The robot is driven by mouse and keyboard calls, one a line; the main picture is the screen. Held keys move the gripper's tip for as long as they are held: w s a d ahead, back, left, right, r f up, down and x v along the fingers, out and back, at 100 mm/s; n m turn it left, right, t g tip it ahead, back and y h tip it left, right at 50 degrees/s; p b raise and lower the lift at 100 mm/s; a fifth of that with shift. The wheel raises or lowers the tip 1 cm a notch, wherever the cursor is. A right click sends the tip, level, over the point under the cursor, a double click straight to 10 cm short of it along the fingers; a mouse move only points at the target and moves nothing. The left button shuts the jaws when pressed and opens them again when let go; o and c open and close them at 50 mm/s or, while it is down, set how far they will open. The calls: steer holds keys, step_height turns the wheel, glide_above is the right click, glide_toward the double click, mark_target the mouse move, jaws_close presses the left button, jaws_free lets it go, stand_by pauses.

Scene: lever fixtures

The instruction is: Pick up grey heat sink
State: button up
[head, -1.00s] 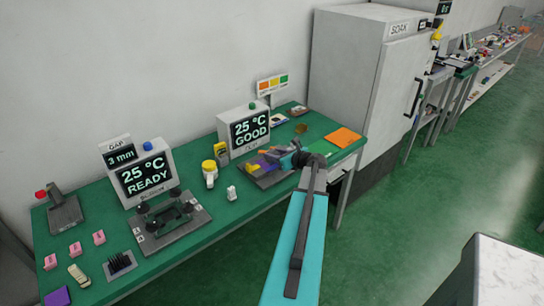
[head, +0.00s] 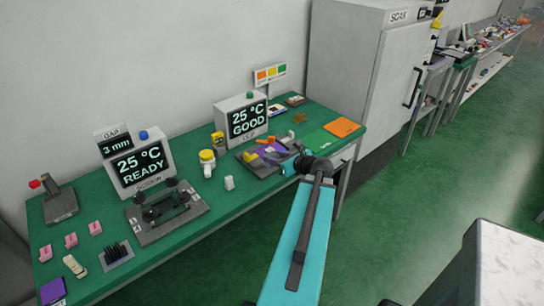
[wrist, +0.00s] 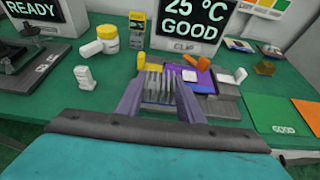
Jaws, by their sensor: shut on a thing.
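A grey heat sink (wrist: 157,84) with upright fins sits between the two fingers of my gripper (wrist: 158,98) in the wrist view. The fingers are shut on its sides. It is in front of the clip station with the 25 °C GOOD display (wrist: 188,27). A purple pad (wrist: 196,79) and an orange lever (wrist: 222,78) are just to its right. In the head view my gripper (head: 284,162) is over the grey fixture by that display; the heat sink is not clear there. I cannot tell whether it touches the fixture.
A black finned heat sink (head: 115,255) lies at the front left of the green table. A white-and-yellow jar (head: 207,162) and a small white part (head: 229,183) stand left of my gripper. An orange sheet (head: 342,127) lies right; a tall soak cabinet (head: 352,60) stands beyond.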

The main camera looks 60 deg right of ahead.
steer(key=a+p, duration=0.1)
steer(key=p, duration=0.1)
steer(key=s+p, duration=0.1)
steer(key=p, duration=0.2)
steer(key=shift+s+a+r, duration=0.15)
steer(key=shift+a+r, duration=0.15)
steer(key=shift+a, duration=0.1)
steer(key=shift+a+f+p, duration=0.1)
steer(key=shift+p, duration=0.25)
stand_by(0.3)
